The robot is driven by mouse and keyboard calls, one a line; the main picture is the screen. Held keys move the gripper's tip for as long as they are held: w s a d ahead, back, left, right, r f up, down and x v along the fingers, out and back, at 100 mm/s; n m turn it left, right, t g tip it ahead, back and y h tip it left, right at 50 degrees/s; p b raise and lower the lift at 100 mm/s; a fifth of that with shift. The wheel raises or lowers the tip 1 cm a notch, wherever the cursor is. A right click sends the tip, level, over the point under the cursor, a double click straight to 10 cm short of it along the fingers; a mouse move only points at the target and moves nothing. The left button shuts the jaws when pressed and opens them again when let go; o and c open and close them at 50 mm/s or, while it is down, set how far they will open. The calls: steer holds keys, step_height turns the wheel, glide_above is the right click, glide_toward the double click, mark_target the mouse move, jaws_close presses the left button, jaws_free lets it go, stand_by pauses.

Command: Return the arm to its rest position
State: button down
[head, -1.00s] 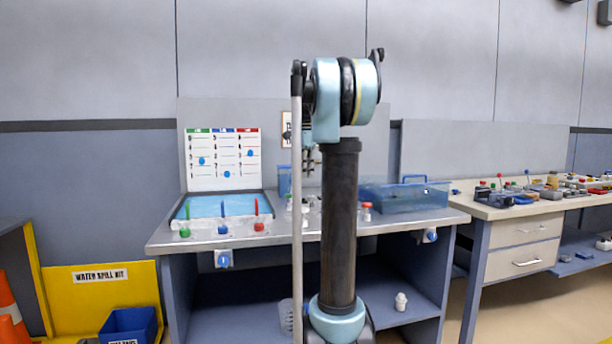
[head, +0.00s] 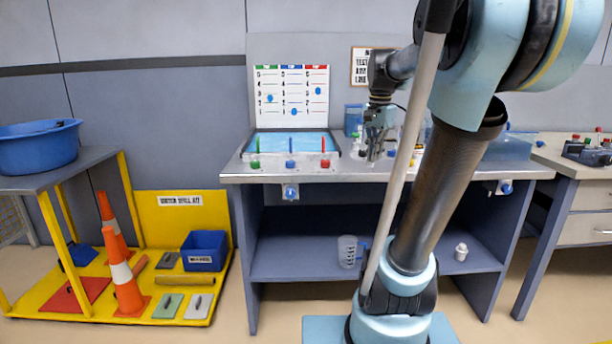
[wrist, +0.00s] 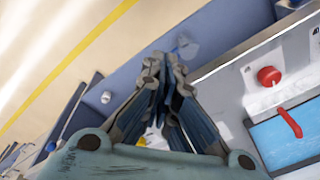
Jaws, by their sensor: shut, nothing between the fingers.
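My gripper (head: 374,148) hangs at the end of my folded arm, above the right half of the workbench top in the head view. In the wrist view my gripper (wrist: 162,70) points past the bench edge, its fingers drawn together with nothing held between them. My arm stands large in the right of the head view and hides part of the bench. The workbench (head: 240,170) carries a blue tray with green, blue and red level markers (head: 290,144). A red knob (wrist: 269,76) on the bench shows to the right of the fingers in the wrist view.
A score board (head: 292,95) stands behind the tray. A clear jug (head: 347,251) and a white bottle (head: 461,251) sit on the lower shelf. A yellow spill station with a cone (head: 122,272) stands at left. A second bench (head: 575,175) stands at right. Floor between is clear.

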steer(key=s+a+f+n+t, duration=0.1)
steer(key=s+f+n, duration=0.8)
steer(key=s+f, duration=1)
step_height(320, 180, down, 4)
steer(key=shift+s+a+r+n, duration=0.2)
steer(key=shift+a+n, duration=0.2)
steer(key=shift+a, duration=0.3)
steer(key=shift+w, duration=0.1)
steer(key=shift+w+f, duration=0.2)
steer(key=shift+w, duration=0.25)
